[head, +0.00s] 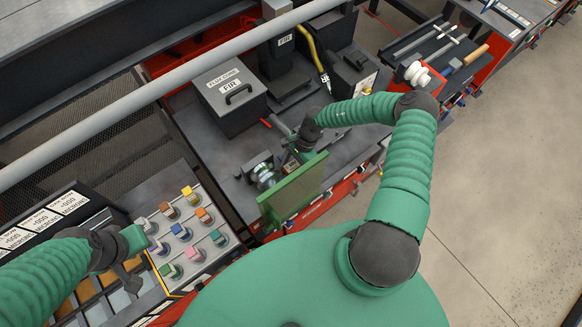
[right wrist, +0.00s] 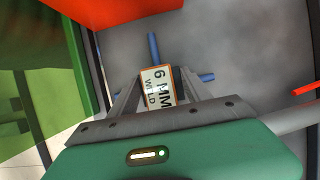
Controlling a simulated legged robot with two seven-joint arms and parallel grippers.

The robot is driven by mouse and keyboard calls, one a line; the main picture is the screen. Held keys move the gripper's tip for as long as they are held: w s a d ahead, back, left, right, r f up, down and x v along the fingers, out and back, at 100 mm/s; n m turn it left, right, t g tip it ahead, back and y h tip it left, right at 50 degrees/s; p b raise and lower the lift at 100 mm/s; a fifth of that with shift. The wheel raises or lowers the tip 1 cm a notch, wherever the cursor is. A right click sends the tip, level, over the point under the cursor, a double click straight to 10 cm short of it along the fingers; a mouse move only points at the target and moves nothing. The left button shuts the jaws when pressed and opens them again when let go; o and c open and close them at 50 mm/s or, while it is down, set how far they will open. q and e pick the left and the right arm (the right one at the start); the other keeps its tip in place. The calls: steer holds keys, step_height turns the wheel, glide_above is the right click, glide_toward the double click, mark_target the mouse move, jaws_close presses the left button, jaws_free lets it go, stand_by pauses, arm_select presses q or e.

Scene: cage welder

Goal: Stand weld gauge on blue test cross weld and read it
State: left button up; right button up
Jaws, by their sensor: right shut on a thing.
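My right gripper (right wrist: 157,95) is shut on the weld gauge (right wrist: 158,86), a small block with an orange-edged white label reading "6 MM WELD". The blue test cross (right wrist: 152,46) shows behind it in the right wrist view, with one rod end above the gauge and another to its right. The gauge hides the middle of the cross. Whether the gauge touches the weld cannot be told. In the head view my right gripper (head: 291,158) is low over the dark bench, partly hidden. My left gripper (head: 132,243) is beside a panel of coloured knobs; its jaws are unclear.
A green see-through screen (head: 293,192) stands just in front of my right gripper. A grey flux core box (head: 229,100) stands behind left. The knob panel (head: 185,235) is at left. A tray (head: 432,55) of tools is at the back right. A grey pipe (head: 165,85) crosses the view.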

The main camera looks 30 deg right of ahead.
steer(key=o, duration=0.8)
steer(key=shift+d, duration=0.1)
steer(key=o, duration=0.5)
steer(key=shift+d, duration=0.1)
arm_select(q)
steer(key=shift+d, duration=0.3)
arm_select(e)
steer(key=shift+o, duration=0.2)
arm_select(q)
steer(key=shift+a, duration=0.1)
